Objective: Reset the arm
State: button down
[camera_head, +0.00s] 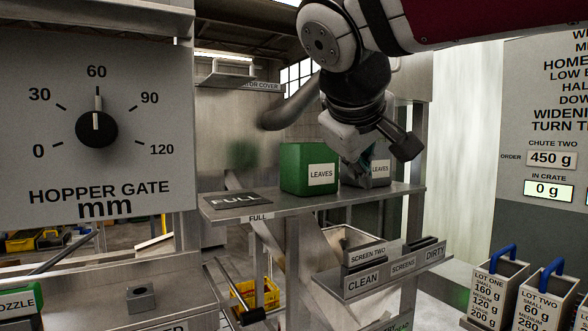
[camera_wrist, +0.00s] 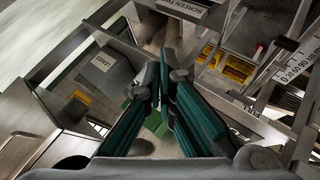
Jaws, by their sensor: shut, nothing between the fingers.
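My gripper (camera_head: 360,165) hangs from the arm at the upper middle of the head view, fingers pointing down. It is in front of a grey box labelled LEAVES (camera_head: 380,172) and partly hides it. The gripper is shut and empty. In the wrist view its two teal-padded fingers (camera_wrist: 164,85) stand in the middle with nothing held between them. Whether the gripper touches the grey box or the shelf cannot be told.
A green LEAVES box (camera_head: 308,168) stands left of the gripper on a metal shelf (camera_head: 270,207), beside a dark FULL plate (camera_head: 236,200). The hopper gate dial (camera_head: 97,128) is left; blue-handled lot containers (camera_head: 497,287) are lower right.

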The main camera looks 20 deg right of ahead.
jog(key=shift+s+f, duration=0.1)
jog(key=s+a+f+m+g+y, duration=0.1)
jog(key=s+a+f+y, duration=0.1)
jog(key=s+f, duration=0.6)
jog(key=s+a+f+m+g+y, duration=0.1)
jog(key=s+a+f+m+y, duration=0.1)
jog(key=s+f, duration=0.6)
notch_tip(320, 180, down, 6)
jog(key=shift+s+r+g+y, duration=0.15)
jog(key=shift+g+y, duration=0.15)
jog(key=shift+y, duration=0.5)
